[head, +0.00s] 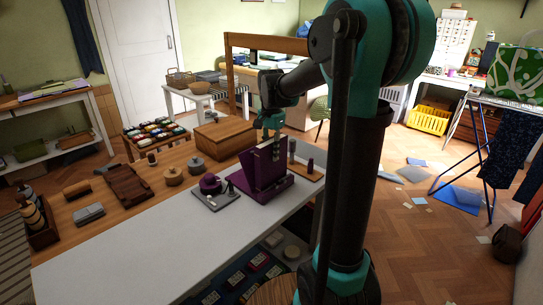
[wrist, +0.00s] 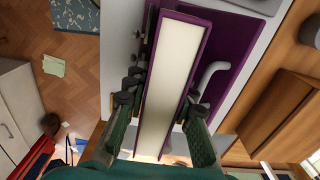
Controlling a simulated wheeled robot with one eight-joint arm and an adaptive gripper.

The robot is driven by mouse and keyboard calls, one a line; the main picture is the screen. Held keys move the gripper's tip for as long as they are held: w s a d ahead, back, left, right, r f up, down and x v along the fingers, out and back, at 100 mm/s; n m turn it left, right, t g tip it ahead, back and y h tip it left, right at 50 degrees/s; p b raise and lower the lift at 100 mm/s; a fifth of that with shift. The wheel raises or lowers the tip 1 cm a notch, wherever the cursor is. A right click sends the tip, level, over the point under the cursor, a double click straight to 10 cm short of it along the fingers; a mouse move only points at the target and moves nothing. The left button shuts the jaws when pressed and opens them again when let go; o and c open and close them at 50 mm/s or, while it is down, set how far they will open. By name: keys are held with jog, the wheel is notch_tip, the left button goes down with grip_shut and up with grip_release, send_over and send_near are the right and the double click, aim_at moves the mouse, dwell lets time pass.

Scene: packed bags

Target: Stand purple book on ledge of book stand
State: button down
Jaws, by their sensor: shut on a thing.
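The purple book (wrist: 172,75) is between the fingers of my gripper (wrist: 158,98) in the wrist view, its cream page edge facing the camera. My gripper (head: 269,132) is shut on it from above. In the head view the book (head: 256,168) is upright, slightly tilted, at the purple book stand (head: 274,189) on the table. The stand (wrist: 236,45) shows beside and beneath the book in the wrist view, with a pale curved piece near it. Whether the book's lower edge touches the ledge is hidden.
A grey board with a purple mug (head: 210,184) lies left of the stand. A wooden tray with purple cylinders (head: 308,165) is to its right, and a wooden box (head: 218,138) behind. The pale front tabletop (head: 130,245) is clear.

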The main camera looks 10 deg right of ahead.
jog(key=c, duration=1.2)
grip_release()
jog(key=shift+f, duration=0.1)
